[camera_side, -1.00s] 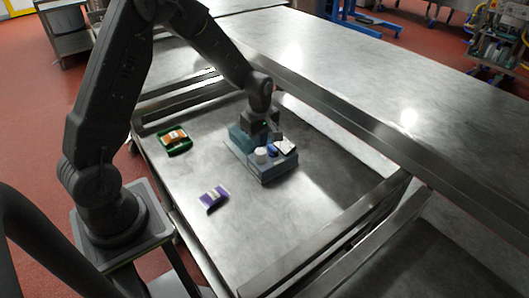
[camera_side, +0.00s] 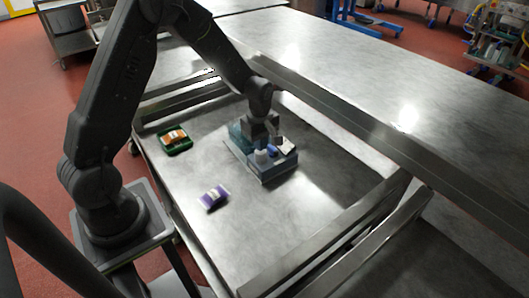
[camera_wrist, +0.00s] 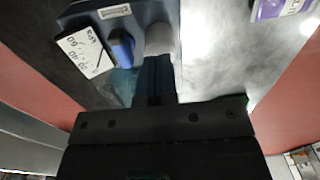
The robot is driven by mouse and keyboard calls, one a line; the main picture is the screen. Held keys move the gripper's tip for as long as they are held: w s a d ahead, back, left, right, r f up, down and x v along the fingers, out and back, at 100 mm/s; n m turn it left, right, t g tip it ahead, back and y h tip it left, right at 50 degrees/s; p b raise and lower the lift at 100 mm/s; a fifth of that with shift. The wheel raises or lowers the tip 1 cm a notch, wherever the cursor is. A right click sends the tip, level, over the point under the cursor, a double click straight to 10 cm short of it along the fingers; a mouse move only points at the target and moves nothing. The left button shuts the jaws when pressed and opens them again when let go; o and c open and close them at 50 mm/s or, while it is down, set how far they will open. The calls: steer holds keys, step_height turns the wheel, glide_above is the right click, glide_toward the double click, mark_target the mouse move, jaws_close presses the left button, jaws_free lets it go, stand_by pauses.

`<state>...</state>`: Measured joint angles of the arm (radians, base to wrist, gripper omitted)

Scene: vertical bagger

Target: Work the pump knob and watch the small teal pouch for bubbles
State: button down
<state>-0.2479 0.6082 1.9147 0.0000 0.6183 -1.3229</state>
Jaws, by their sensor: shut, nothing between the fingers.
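A blue-grey bench unit (camera_side: 265,172) stands on the steel table with a clear teal tank (camera_side: 238,137) at its back. On it are a pale round knob (camera_side: 261,156), a blue part (camera_side: 272,150) and a white card (camera_side: 286,147). A teal patch (camera_wrist: 121,82) shows beside the fingers; I cannot make out a small teal pouch or bubbles.
A purple pouch (camera_side: 213,197) lies on the table in front. A green tray (camera_side: 181,149) with an orange packet (camera_side: 174,136) lies at the left. Steel rails (camera_side: 320,235) edge the table; its front middle is bare.

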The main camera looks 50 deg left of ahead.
steer(key=shift+f, duration=0.25)
steer(key=shift+f, duration=1.1)
steer(key=shift+r, duration=1.15)
steer(key=shift+f, duration=0.2)
steer(key=shift+r, duration=0.2)
stand_by(0.4)
steer(key=shift+f, duration=0.2)
